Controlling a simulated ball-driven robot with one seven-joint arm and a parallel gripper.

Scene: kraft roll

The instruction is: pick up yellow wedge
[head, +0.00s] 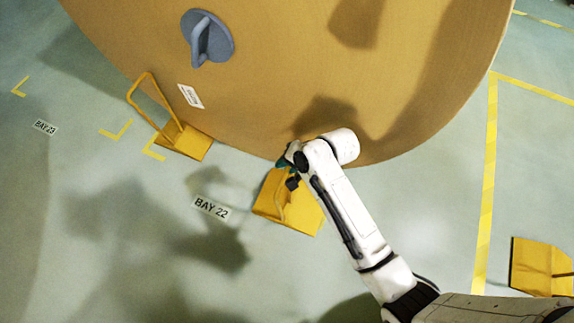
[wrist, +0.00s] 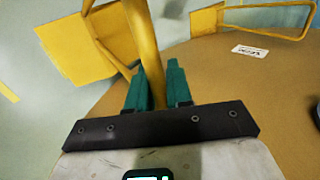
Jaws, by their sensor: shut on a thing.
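The yellow wedge (head: 307,214) is at the lower edge of the big brown roll, just right of the BAY 22 label. My gripper (head: 285,163) is at its upper end, and the arm hides part of it. In the wrist view my gripper's teal fingers (wrist: 160,88) are on either side of the wedge's yellow handle bar (wrist: 143,38), shut on it. The wedge's body (wrist: 72,48) shows to the left of the bar. I cannot tell whether the wedge touches the floor.
The brown roll (head: 300,65) with a grey hub (head: 208,38) fills the top. A second yellow wedge (head: 187,141) with a looped handle lies to the left, and it also shows in the wrist view (wrist: 205,19). A third (head: 540,265) is far right. Floor around BAY 22 (head: 211,207) is clear.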

